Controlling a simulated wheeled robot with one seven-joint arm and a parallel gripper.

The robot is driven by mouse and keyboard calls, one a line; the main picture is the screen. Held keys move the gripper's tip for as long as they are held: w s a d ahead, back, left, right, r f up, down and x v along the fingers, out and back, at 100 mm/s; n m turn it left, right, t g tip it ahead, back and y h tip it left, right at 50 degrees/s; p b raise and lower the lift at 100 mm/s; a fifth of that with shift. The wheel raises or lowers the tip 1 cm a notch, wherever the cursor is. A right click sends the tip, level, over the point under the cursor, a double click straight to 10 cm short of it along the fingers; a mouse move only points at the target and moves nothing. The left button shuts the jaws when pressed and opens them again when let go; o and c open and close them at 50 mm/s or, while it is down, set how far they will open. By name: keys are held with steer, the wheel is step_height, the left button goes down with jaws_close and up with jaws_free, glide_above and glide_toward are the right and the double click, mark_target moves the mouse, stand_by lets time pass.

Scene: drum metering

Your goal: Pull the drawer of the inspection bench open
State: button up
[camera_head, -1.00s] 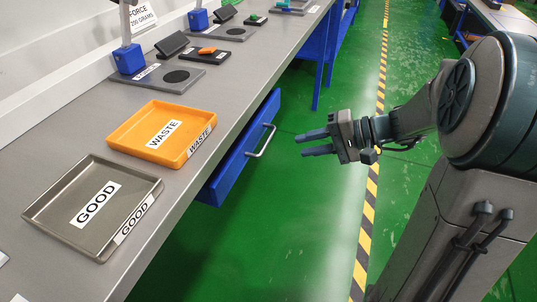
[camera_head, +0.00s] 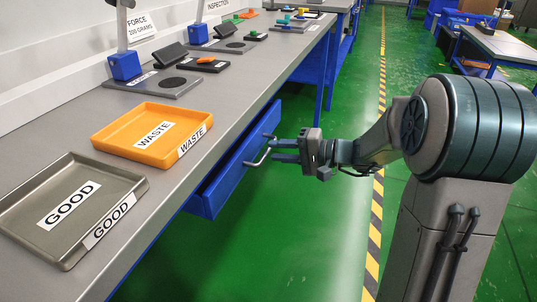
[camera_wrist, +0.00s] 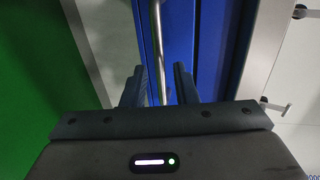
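The blue drawer (camera_head: 225,180) sits under the front edge of the grey inspection bench (camera_head: 236,98); no inside of it shows. Its metal bar handle (camera_head: 263,156) stands out from the front. My gripper (camera_head: 275,151) is level with the handle, its fingers pointing at the drawer front. In the wrist view the handle (camera_wrist: 157,45) runs between the two dark fingertips of my gripper (camera_wrist: 159,86), with a gap on either side. The fingers are open and do not appear to grip the bar. The blue drawer front (camera_wrist: 178,40) lies just beyond.
On the bench top are an orange WASTE tray (camera_head: 113,138), a grey GOOD tray (camera_head: 28,213) and a blue-based stand (camera_head: 124,66). A blue bench leg (camera_head: 320,105) stands beyond the drawer. Green floor (camera_head: 270,240) in front of the drawer is clear.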

mark_target(268, 149)
steer(key=shift+b+x, duration=0.3)
steer(key=shift+x, duration=1.5)
jaws_close()
